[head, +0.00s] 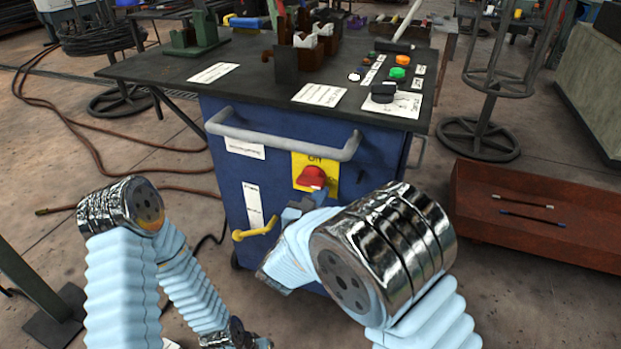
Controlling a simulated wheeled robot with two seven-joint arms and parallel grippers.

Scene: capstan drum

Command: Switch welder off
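The welder is a blue cabinet (225,170) with a dark table top and a grey handle bar (280,142) across its front. A red rotary switch (311,177) sits on a yellow plate (328,162) marked "ON" on the cabinet's front. My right gripper (307,201) is just below the red switch, partly hidden by my own arm. I cannot tell whether it touches the switch or whether its fingers are open. My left arm hangs low at the left, and its gripper is out of the frame.
A yellow crank handle (256,231) sticks out low on the cabinet front. The top carries a black knob (383,92), coloured buttons (399,72) and white labels. A rusty red tray (530,215) stands at the right. Brown hoses lie on the floor at the left.

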